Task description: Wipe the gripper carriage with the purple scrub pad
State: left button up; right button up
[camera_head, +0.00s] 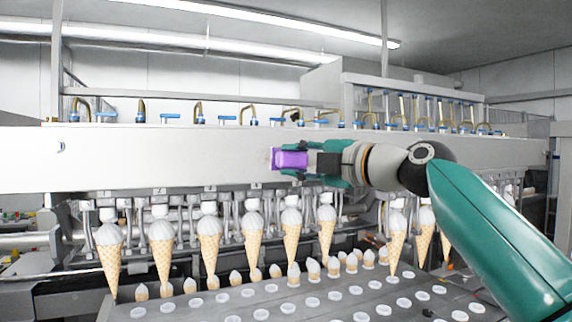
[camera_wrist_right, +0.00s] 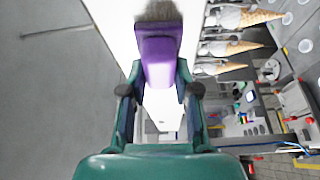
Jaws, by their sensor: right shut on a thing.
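The purple scrub pad (camera_head: 291,159) is between the fingers of my right gripper (camera_head: 285,159), which is shut on it. In the head view the pad lies in front of the pale, flat face of the gripper carriage (camera_head: 150,160). The right wrist view shows the purple pad (camera_wrist_right: 160,58) with a grey-brown end (camera_wrist_right: 160,11) toward the white carriage surface (camera_wrist_right: 113,28). The pad looks close to the surface or touching it; I cannot tell which. A small brownish mark shows at the pad's left edge in the head view. My left gripper is not in view.
Several ice cream cones (camera_head: 209,240) hang in a row below the carriage. Below them is a grey plate (camera_head: 260,300) with round holes, some holding cones. Blue-handled valves and brass pipes (camera_head: 198,110) line the top. My right arm covers the right side.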

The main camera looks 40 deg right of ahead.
jog(key=shift+s+d, duration=0.15)
jog(key=shift+d, duration=0.6)
jog(key=shift+s+d, duration=0.15)
jog(key=shift+d, duration=0.6)
jog(key=shift+s+d, duration=0.2)
jog(key=shift+d, duration=0.55)
jog(key=shift+s+d, duration=0.15)
jog(key=shift+d, duration=0.55)
jog(key=shift+s+d, duration=0.2)
jog(key=shift+d, duration=0.55)
jog(key=shift+w+a+b, duration=0.2)
jog(key=shift+a, duration=0.65)
jog(key=shift+w+a+b, duration=0.2)
jog(key=shift+a, duration=0.65)
jog(key=shift+w+a+b, duration=0.2)
jog(key=shift+a, duration=0.65)
jog(key=shift+w+a+b, duration=0.1)
jog(key=shift+w+a, duration=0.1)
jog(key=shift+a, duration=0.55)
jog(key=shift+w+a+b, duration=0.1)
jog(key=shift+w+a, duration=0.05)
jog(key=shift+a, duration=0.65)
jog(key=shift+w+a+b, duration=0.1)
jog(key=shift+w+a, duration=0.1)
jog(key=shift+a, duration=0.55)
jog(key=shift+w+a, duration=0.25)
jog(key=shift+a, duration=0.7)
jog(key=shift+w+a, duration=0.2)
jog(key=shift+a, duration=0.7)
jog(key=shift+s, duration=0.1)
